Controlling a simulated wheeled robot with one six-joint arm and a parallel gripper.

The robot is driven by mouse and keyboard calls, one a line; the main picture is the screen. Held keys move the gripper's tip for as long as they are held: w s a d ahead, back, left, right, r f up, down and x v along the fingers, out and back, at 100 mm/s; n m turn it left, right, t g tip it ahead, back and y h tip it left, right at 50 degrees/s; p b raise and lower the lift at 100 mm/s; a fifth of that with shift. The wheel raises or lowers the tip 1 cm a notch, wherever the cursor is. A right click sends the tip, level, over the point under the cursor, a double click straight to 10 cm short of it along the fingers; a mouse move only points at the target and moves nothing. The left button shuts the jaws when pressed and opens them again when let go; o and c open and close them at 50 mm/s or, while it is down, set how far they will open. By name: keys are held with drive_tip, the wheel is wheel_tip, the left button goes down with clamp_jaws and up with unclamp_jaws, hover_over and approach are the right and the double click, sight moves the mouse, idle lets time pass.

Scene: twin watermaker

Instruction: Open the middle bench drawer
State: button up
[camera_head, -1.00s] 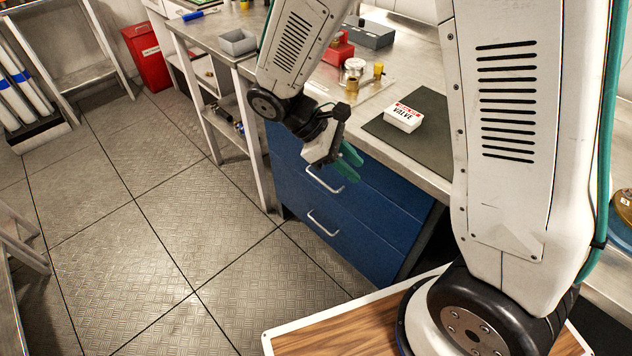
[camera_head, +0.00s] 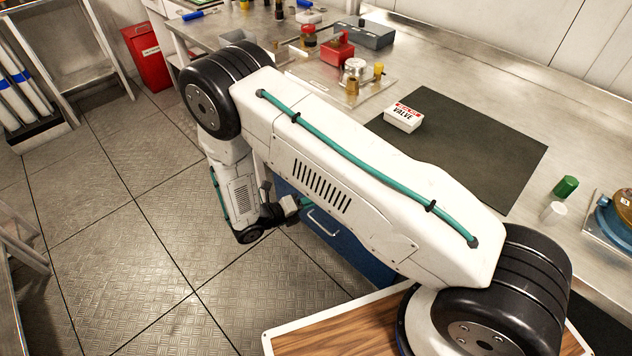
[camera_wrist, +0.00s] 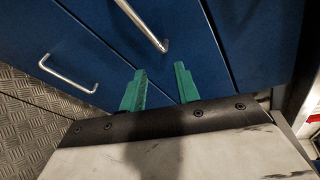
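The blue bench drawers (camera_head: 350,248) are mostly hidden behind my arm in the head view, with one silver handle (camera_head: 322,222) showing. In the wrist view, the middle drawer front (camera_wrist: 185,35) lies between two seams, and its silver bar handle (camera_wrist: 140,24) runs diagonally at the top. The drawer fronts look flush and shut. My gripper (camera_wrist: 160,68) is open and empty, its green fingers apart; the near end of the middle handle shows just beyond the fingertips. Contact is not visible. In the head view my gripper (camera_head: 296,204) is low beside the drawers, partly hidden.
Another drawer front with a handle (camera_wrist: 68,73) lies at left in the wrist view, beside the floor. The bench top holds a dark mat (camera_head: 470,150), a valve box (camera_head: 404,117) and a red box (camera_head: 338,52). The patterned floor (camera_head: 130,250) left of the drawers is clear.

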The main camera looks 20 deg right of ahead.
drive_tip(key=w+a+n+t, duration=0.2)
drive_tip(key=w+n+t, duration=0.1)
drive_tip(key=w+n, duration=0.2)
drive_tip(key=w+d+f+n, duration=0.1)
drive_tip(key=w+d, duration=0.2)
drive_tip(key=d, duration=0.3)
drive_tip(key=shift+d+f, duration=0.3)
drive_tip(key=shift+d, duration=0.1)
drive_tip(key=shift+w, duration=0.1)
clamp_jaws()
